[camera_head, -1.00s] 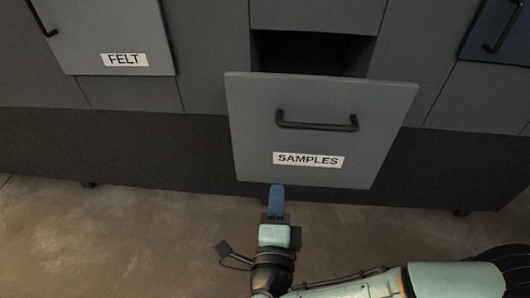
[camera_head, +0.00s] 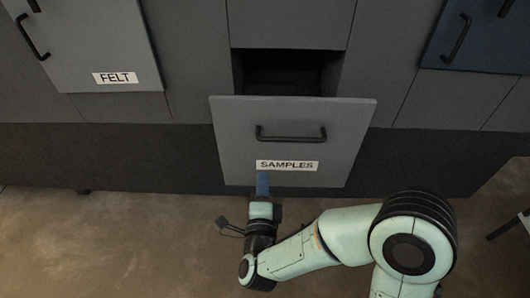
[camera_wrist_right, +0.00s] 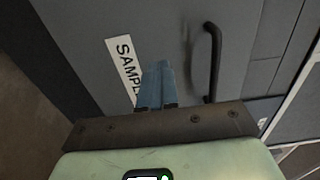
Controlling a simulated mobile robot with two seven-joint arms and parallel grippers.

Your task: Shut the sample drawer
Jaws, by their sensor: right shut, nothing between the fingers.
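The sample drawer (camera_head: 235,128) stands pulled out of the grey cabinet, with a dark gap behind its front panel. It has a black bar handle (camera_head: 291,138) and a white SAMPLES label (camera_head: 287,166). My right gripper (camera_head: 262,175) is shut and empty, its blue fingertips just in front of the drawer's lower front, at the left end of the label. In the right wrist view the shut fingers (camera_wrist_right: 158,82) point at the panel between the label (camera_wrist_right: 124,68) and the handle (camera_wrist_right: 213,62). I cannot tell whether they touch it. My left gripper is not in view.
A FELT drawer front (camera_head: 95,40) is at the left and a blue drawer front (camera_head: 480,40) at the upper right. Brown floor (camera_head: 110,230) lies open in front of the cabinet. A dark object with a leg (camera_head: 508,226) stands at the right edge.

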